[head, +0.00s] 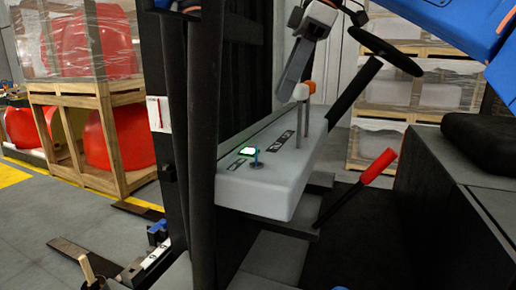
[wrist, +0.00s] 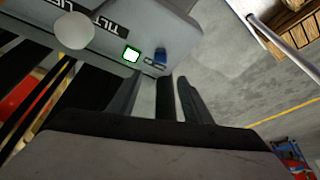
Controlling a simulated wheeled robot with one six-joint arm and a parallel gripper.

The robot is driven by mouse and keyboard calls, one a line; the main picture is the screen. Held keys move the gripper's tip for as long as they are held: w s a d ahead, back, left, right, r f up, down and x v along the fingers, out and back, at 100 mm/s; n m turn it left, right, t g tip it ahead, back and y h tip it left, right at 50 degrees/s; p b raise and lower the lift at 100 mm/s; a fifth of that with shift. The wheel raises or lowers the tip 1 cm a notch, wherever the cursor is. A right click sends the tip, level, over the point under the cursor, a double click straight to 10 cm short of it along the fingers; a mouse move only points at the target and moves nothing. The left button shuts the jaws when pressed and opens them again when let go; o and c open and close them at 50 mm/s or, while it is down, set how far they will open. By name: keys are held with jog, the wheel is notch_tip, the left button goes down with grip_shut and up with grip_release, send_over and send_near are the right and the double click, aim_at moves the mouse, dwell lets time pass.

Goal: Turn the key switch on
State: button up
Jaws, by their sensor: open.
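The key switch is a small blue piece (head: 256,160) on the sloped white console (head: 255,196), beside a small green-edged lit screen (head: 248,150). In the wrist view the blue key (wrist: 160,56) stands just beyond my fingertips, right of the lit screen (wrist: 131,54). My gripper (wrist: 158,88) is open, with a finger on each side and nothing seen between them but background. In the head view my gripper (head: 290,88) hangs above and right of the key, apart from it. The key's exact angle is too small to tell.
Two levers with a white knob (head: 301,92) and an orange knob (head: 312,86) rise from the console near my gripper. A steering wheel (head: 385,50) and a red-handled lever (head: 379,166) are on the right. A dark post (head: 203,130) stands left of the console.

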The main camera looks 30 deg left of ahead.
aim_at(258, 164)
jog(key=x, duration=1.4)
jog(key=shift+a+f, duration=0.1)
jog(key=shift+f, duration=0.3)
jog(key=shift+c, duration=0.6)
